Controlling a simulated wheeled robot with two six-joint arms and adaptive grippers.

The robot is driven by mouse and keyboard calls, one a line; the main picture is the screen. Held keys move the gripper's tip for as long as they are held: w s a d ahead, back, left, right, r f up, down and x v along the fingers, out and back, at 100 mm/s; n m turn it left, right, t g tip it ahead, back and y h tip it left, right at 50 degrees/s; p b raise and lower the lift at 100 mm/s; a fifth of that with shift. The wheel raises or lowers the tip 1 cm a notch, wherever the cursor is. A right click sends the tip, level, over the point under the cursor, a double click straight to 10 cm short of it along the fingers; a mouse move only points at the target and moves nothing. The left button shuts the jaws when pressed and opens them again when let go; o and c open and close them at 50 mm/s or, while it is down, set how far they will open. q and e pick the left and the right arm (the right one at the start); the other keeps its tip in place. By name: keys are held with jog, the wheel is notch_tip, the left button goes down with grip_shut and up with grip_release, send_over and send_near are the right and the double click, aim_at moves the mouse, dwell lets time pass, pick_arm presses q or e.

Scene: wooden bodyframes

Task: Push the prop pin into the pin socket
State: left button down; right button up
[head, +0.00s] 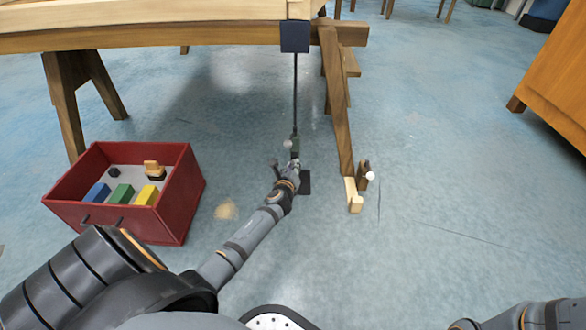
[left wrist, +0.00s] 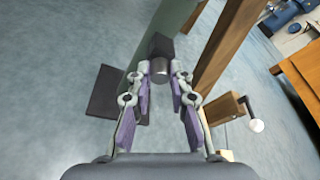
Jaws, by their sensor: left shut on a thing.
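The prop is a thin dark post (head: 295,90) hanging from a dark blue block under the wooden frame, with a green lower part (head: 295,146) above a dark floor plate. In the left wrist view the green post (left wrist: 135,75) stands just beyond my fingers. My left gripper (head: 287,170) is low beside the post. Its fingers (left wrist: 160,78) are shut on a short grey cylinder with a dark block end, seemingly the prop pin (left wrist: 161,67). The pin is in front of the green post; its socket is hidden, and I cannot tell if they touch. My right gripper is out of view.
A red crate (head: 188,195) with coloured blocks stands at the left. A slanted wooden leg (head: 336,100) and a small wooden piece with a white knob (head: 367,170) stand right of the post. The wooden frame (head: 150,38) spans above. Floor at the right is clear.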

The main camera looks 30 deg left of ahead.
pick_arm(q)
jog(key=shift+w+a, duration=0.1)
jog(key=shift+w, duration=0.15)
jog(key=c, duration=1.1)
grip_release()
jog(key=shift+c, duration=0.2)
jog(key=v, duration=1.2)
jog(key=shift+r, duration=0.1)
